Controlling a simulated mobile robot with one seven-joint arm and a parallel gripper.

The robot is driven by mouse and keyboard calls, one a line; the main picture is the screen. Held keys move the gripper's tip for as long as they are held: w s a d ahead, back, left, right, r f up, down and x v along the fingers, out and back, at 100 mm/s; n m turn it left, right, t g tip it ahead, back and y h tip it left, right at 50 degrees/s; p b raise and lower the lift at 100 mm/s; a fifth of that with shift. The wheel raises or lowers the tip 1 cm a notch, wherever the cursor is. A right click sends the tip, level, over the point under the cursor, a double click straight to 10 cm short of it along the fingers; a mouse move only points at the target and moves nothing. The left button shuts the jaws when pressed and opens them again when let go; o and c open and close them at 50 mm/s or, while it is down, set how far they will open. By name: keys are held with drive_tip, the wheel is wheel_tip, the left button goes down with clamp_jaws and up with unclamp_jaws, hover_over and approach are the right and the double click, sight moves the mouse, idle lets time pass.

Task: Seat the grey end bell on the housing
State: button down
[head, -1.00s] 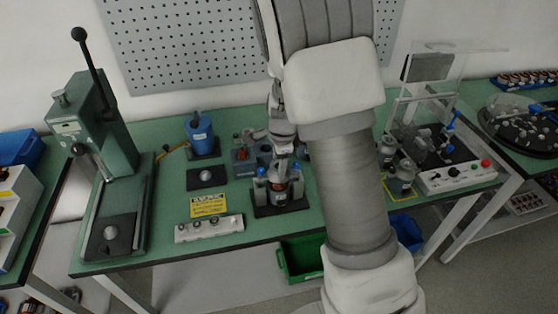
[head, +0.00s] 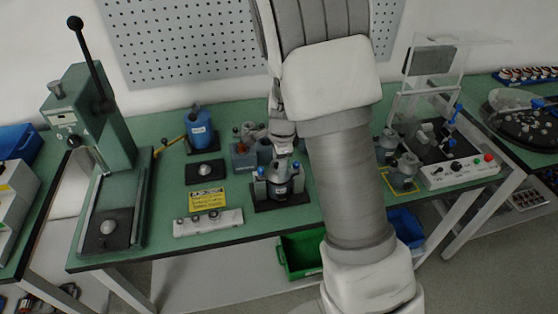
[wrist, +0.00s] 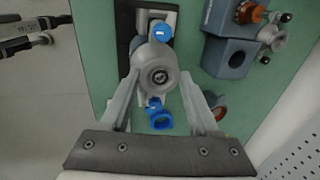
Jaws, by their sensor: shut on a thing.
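The grey end bell (wrist: 160,57) is a round cap with a dark central bore, seen from above in the wrist view. My gripper (wrist: 160,80) is shut on it, one finger on each side. In the head view the bell (head: 280,171) is over the housing (head: 281,188), which stands in a dark fixture (head: 264,207) between two blue-tipped clamps. The bell appears at the housing's top, roughly level. The bell and fingers hide the rim between them, so I cannot tell whether it is fully down. My gripper (head: 283,152) is partly hidden by my arm.
A blue clamp tip (wrist: 158,34) and a blue ring (wrist: 160,120) lie close to the bell. A grey-blue block (wrist: 228,52) stands right of it. A green press (head: 95,130) is at left; a white strip (head: 208,222) and yellow card (head: 207,197) lie left of the fixture.

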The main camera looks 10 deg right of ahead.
drive_tip(key=shift+f, duration=0.35)
drive_tip(key=shift+c, duration=0.2)
unclamp_jaws()
drive_tip(key=shift+r, duration=0.1)
drive_tip(key=p+v, duration=0.2)
drive_tip(key=v, duration=1.5)
drive_tip(key=shift+r, duration=0.1)
